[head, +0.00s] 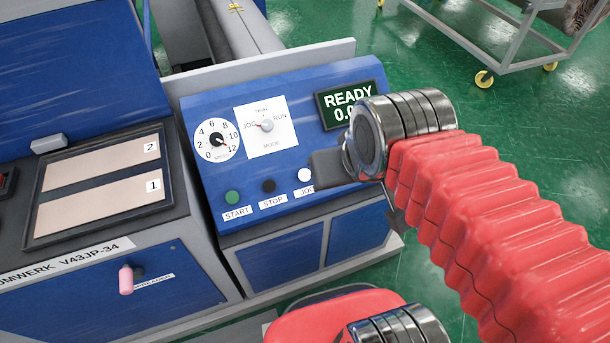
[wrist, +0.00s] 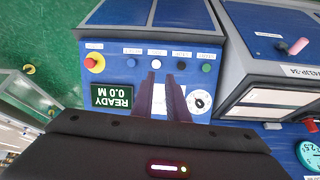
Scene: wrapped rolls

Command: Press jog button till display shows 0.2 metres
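The blue control panel (head: 245,180) faces me. Its white jog button (head: 305,175) sits right of the black stop button (head: 268,186) and green start button (head: 232,197). The dark display (head: 332,116) reads READY and 0.0, partly covered by my arm; in the wrist view the upside-down display (wrist: 112,95) reads READY 0.0 M. My gripper (head: 320,168) is over the panel, close to the jog button. The wrist view shows two fingers (wrist: 160,78) with a narrow gap, nothing between them, pointing towards the white button (wrist: 155,63). Contact cannot be told.
A red stop knob on yellow (wrist: 95,62) is on the same panel. A speed dial (head: 217,140) and mode selector (head: 267,126), seemingly pointing towards JOG, sit above the buttons. A cabinet with a pink-handled lever (head: 126,280) stands left. A trolley (head: 500,45) stands behind on green floor.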

